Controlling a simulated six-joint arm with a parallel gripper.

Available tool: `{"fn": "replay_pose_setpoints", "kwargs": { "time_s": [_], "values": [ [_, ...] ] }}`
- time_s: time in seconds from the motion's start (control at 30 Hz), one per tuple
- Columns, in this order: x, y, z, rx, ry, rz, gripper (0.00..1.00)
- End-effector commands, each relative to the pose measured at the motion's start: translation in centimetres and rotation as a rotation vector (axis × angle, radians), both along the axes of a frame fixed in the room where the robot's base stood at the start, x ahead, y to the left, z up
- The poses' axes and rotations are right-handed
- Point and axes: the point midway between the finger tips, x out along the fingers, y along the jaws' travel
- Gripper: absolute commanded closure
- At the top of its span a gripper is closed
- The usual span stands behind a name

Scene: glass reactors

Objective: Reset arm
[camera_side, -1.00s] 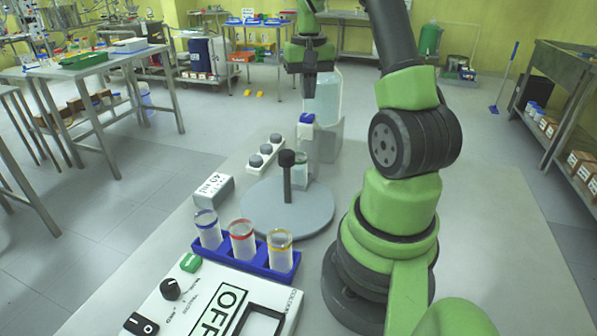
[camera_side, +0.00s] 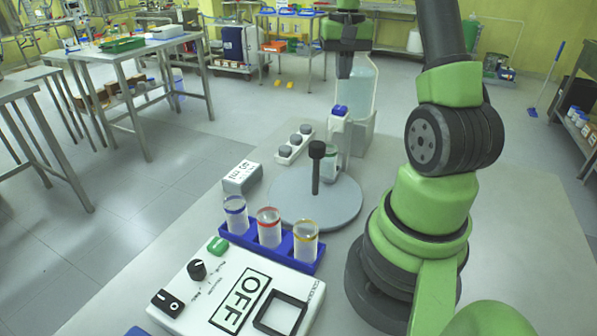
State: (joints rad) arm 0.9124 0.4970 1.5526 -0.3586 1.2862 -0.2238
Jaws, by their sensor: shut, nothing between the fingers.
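My gripper (camera_side: 344,70) shows at the top middle, at the end of my green and black arm. It points down and its fingers are together with nothing between them. It is in front of a tall clear glass vessel (camera_side: 362,92), and I cannot tell whether it touches it. A round grey plate (camera_side: 340,203) with a black-topped post (camera_side: 316,165) lies below on the bench, to the left of my arm's base.
A blue rack (camera_side: 283,249) holds glass cylinders with blue, red and yellow bands. A white control box (camera_side: 205,318) reads OFF. A white strip with grey knobs (camera_side: 296,146) and a small labelled box (camera_side: 242,178) stand left of the plate. The bench right of my base is clear.

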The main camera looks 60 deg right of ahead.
Motion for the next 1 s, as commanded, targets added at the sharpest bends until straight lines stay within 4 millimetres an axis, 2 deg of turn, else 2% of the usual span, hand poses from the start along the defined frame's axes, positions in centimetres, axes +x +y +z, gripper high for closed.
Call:
{"fn": "replay_pose_setpoints", "kwargs": {
  "time_s": [0.07, 0.17, 0.27, 0.43, 0.6, 0.7, 0.83, 1.0],
  "values": [
    [0.1, 0.2, 0.1, -0.002, -0.002, 0.004, 1.0],
    [0.8, 1.5, 1.1, -0.018, -0.025, 0.034, 1.0],
    [2.0, 4.8, 3.2, -0.048, -0.079, 0.105, 1.0],
    [2.7, 13.3, 7.0, -0.098, -0.226, 0.273, 1.0],
    [0.4, 21.1, 9.1, -0.112, -0.394, 0.438, 1.0],
    [-1.7, 24.6, 9.3, -0.102, -0.49, 0.524, 1.0],
    [-4.2, 27.5, 9.0, -0.077, -0.587, 0.608, 1.0],
    [-5.9, 29.1, 8.5, -0.053, -0.654, 0.662, 1.0]
  ]
}}
